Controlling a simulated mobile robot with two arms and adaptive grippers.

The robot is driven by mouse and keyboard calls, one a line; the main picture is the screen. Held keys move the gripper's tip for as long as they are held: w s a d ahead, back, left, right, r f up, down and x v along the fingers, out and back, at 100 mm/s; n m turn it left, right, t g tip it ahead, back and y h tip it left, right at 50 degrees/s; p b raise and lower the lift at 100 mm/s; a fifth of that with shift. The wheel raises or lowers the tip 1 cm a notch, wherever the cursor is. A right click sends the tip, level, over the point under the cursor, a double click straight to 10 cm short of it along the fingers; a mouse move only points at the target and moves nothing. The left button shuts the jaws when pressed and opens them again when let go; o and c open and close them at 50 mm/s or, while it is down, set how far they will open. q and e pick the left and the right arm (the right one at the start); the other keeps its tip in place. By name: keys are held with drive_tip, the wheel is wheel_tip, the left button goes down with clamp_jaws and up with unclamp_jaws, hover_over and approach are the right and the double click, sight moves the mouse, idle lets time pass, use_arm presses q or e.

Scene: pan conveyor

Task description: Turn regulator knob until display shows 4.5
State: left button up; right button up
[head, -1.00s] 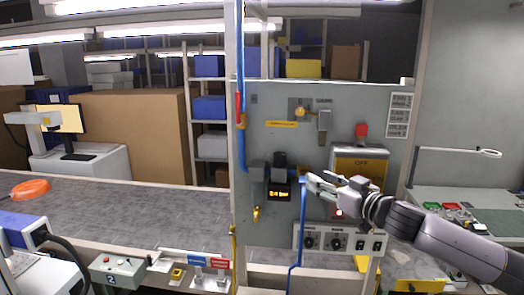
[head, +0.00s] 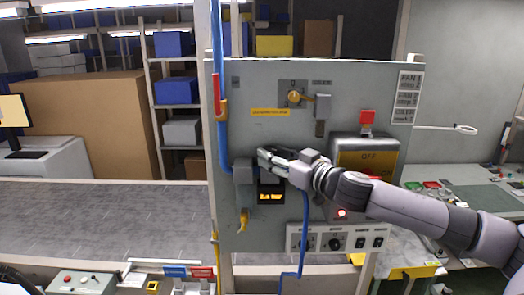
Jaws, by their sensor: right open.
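The regulator's small display (head: 271,197) glows orange on the grey panel (head: 260,90), but its digits are too small to read. The dark regulator knob just above the display is mostly hidden behind my right gripper. My right gripper (head: 265,160) is open, with its fingers at the knob, reaching in from the right. I cannot tell whether the fingers touch the knob. My left gripper is not in view.
A blue hose (head: 304,235) hangs below the gripper, and a knob strip (head: 297,238) lies beneath. A grey conveyor (head: 100,215) runs left.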

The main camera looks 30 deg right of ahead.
drive_tip(key=shift+w+a, duration=0.1)
drive_tip(key=shift+w, duration=0.4)
drive_tip(key=shift+s+r, duration=0.15)
drive_tip(key=shift+s, duration=0.3)
drive_tip(key=c, duration=0.9)
